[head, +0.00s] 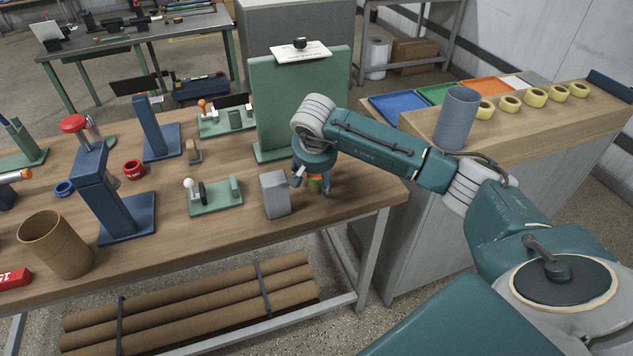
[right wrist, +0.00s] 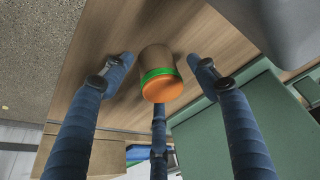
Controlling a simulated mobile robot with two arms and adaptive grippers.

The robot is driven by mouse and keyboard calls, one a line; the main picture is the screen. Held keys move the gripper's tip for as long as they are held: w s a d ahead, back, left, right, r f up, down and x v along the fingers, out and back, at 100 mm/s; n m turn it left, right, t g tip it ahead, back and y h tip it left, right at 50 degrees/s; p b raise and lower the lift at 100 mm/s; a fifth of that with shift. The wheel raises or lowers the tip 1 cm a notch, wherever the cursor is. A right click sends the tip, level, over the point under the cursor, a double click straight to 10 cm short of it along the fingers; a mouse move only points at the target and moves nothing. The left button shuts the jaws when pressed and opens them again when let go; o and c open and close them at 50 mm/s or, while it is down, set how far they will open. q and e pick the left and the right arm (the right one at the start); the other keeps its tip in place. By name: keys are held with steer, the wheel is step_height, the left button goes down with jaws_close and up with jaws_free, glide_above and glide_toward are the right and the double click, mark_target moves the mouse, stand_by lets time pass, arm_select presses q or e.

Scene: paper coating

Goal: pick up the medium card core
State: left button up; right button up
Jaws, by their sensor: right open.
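A short brown cylinder with a green band and an orange end (right wrist: 160,75) stands on the wooden bench; I cannot tell for sure whether it is the medium card core. Its orange and green part also shows in the head view (head: 315,180), with the rest hidden by my fingers. My right gripper (head: 312,186) is right above it, three fingers spread around it with gaps, open and holding nothing. A larger brown card tube (head: 55,245) stands upright at the bench's front left. My left gripper is not in view.
A grey block (head: 275,194) stands close left of my right gripper, and a green upright panel (head: 300,105) stands just behind it. Blue stands (head: 108,195) and a small green fixture (head: 216,197) are further left. A grey-blue tube (head: 458,118) stands on the right counter.

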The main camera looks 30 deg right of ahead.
steer(key=shift+r, duration=0.15)
steer(key=c, duration=1.1)
